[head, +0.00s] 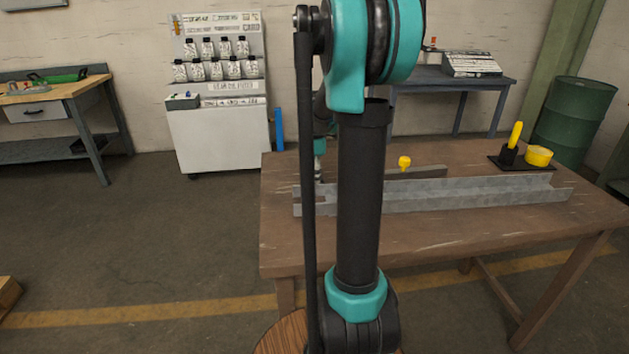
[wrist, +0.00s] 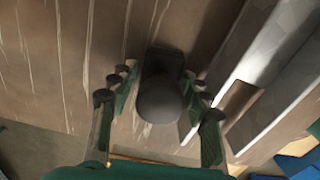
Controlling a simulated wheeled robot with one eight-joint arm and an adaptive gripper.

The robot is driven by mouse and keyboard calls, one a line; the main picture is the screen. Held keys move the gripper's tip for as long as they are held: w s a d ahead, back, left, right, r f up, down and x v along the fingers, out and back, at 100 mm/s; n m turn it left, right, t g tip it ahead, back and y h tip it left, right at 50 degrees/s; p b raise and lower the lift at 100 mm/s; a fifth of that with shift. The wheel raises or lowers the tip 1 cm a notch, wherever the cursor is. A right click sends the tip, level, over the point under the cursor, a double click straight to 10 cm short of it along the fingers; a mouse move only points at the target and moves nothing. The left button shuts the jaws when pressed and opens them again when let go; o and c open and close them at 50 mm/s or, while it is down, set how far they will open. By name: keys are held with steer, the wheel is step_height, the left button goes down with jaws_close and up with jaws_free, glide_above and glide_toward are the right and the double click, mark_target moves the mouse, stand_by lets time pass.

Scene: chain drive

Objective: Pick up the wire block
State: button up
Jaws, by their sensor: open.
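In the wrist view a dark grey block with a rounded near end, which looks like the wire block (wrist: 160,98), stands on the brown wooden surface. My gripper (wrist: 160,78) is open, with its green, dark-tipped fingers on both sides of the block. I see a gap on each side, and no clear contact. In the head view my gripper (head: 318,172) points down over the left end of the table, partly hidden by my arm. The block cannot be made out there.
A long grey metal channel (head: 475,195) lies along the wooden table (head: 430,240), just right of the fingers in the wrist view (wrist: 262,60). A yellow knob (head: 404,162) is behind it.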

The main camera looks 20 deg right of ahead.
steer(key=shift+f, duration=0.2)
steer(key=c, duration=1.1)
step_height(320, 180, up, 20)
